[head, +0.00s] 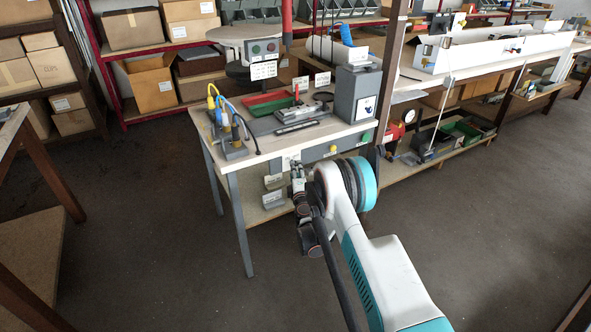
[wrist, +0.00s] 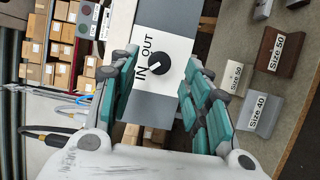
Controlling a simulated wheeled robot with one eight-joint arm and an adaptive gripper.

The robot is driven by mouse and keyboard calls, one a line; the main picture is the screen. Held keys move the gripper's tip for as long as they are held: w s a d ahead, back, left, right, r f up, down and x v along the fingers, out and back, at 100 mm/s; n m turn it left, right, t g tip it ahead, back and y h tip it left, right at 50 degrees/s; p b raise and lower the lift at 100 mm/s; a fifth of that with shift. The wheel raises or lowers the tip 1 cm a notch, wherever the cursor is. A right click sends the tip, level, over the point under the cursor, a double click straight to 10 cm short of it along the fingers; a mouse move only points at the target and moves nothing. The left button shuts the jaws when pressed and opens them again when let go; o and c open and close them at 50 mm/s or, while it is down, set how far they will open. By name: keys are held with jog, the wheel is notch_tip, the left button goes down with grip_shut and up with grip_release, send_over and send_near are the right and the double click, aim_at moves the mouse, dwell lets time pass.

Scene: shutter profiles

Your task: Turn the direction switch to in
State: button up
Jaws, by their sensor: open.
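The direction switch (wrist: 156,64) is a round black knob on a white plate marked IN and OUT in the wrist view. A light mark on the knob seems to face lower left, near the IN lettering; its exact setting is too small to tell. My gripper (wrist: 163,66) is open, with its teal fingers on either side of the knob, apparently without touching it. In the head view my gripper (head: 297,168) is at the front panel of the workbench (head: 318,150), and the knob is hidden there.
Size-marked profile blocks (wrist: 262,115) stand on the shelf below. Cables with plugs (head: 228,118) are at the bench's left end. The floor in front is clear.

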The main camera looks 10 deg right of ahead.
jog(key=s, duration=0.4)
jog(key=shift+s+a, duration=0.15)
jog(key=shift+s, duration=0.2)
